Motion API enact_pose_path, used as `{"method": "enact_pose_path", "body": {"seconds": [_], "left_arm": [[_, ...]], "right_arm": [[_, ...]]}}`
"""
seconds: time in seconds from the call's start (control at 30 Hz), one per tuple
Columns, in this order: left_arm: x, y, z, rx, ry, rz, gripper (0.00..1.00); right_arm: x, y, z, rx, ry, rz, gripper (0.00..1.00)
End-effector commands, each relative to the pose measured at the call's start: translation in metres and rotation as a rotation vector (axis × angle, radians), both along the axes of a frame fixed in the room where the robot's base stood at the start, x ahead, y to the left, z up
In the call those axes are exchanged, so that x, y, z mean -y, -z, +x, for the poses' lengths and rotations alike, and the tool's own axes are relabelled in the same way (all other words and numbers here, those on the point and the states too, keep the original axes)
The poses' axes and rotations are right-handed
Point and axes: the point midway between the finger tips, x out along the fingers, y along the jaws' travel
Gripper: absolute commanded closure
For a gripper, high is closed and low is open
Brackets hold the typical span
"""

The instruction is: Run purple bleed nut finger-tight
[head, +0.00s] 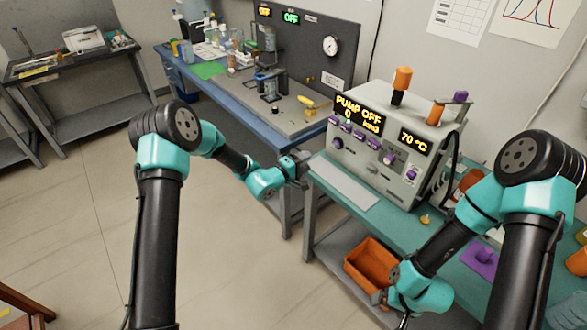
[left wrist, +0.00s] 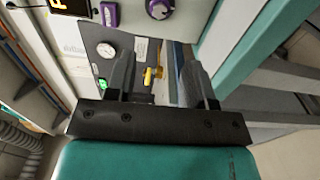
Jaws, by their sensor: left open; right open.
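The grey particle classifier (head: 385,145) stands on the green bench and its display reads PUMP OFF. A small purple cap (head: 460,97) sits at its top right, beside an orange cylinder; I cannot tell if this is the bleed nut. Several purple knobs (head: 388,158) line its front panel, and one purple knob (left wrist: 160,8) shows at the top of the left wrist view. My left gripper (head: 300,167) is open and empty, by the left side of the classifier. My right gripper (head: 383,299) is low by the orange bin, open, its fingers hardly visible.
A purple pad (head: 481,258) and a small brass-coloured part (head: 426,219) lie on the green bench (head: 405,225). An orange bin (head: 372,265) stands below. Behind is a blue bench (head: 225,88) with a gauge panel (head: 305,45) and a yellow handle.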

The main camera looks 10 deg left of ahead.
Motion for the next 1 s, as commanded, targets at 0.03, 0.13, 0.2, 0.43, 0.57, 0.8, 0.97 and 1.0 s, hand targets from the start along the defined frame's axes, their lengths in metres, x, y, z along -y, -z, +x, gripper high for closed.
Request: {"method": "enact_pose_path", "body": {"seconds": [0.03, 0.13, 0.2, 0.43, 0.57, 0.8, 0.97, 1.0], "left_arm": [[-0.008, 0.0, -0.007, -0.001, -0.003, 0.0, 0.51], [-0.019, 0.0, -0.02, -0.001, -0.003, 0.0, 0.51], [-0.024, 0.0, -0.027, -0.001, -0.002, -0.001, 0.51], [-0.032, 0.0, -0.037, 0.0, -0.001, 0.0, 0.51], [-0.032, 0.0, -0.037, 0.0, -0.001, 0.0, 0.51], [-0.032, 0.0, -0.037, 0.0, -0.001, 0.0, 0.51], [-0.03, 0.004, -0.042, -0.018, 0.015, 0.004, 0.51], [-0.027, 0.008, -0.046, -0.034, 0.031, 0.01, 0.51]], "right_arm": [[0.0, 0.0, 0.0, 0.0, 0.0, 0.0, 0.12], [0.0, 0.0, 0.0, 0.0, 0.0, 0.0, 0.12], [0.0, 0.0, 0.0, 0.0, 0.0, 0.0, 0.12], [0.0, 0.0, 0.0, 0.0, 0.0, 0.0, 0.12], [0.0, 0.0, 0.0, 0.0, 0.0, 0.0, 0.12], [0.0, 0.0, 0.0, 0.0, 0.0, 0.0, 0.12], [0.0, 0.0, 0.0, 0.0, 0.0, 0.0, 0.12], [0.0, 0.0, 0.0, 0.0, 0.0, 0.0, 0.12]]}}
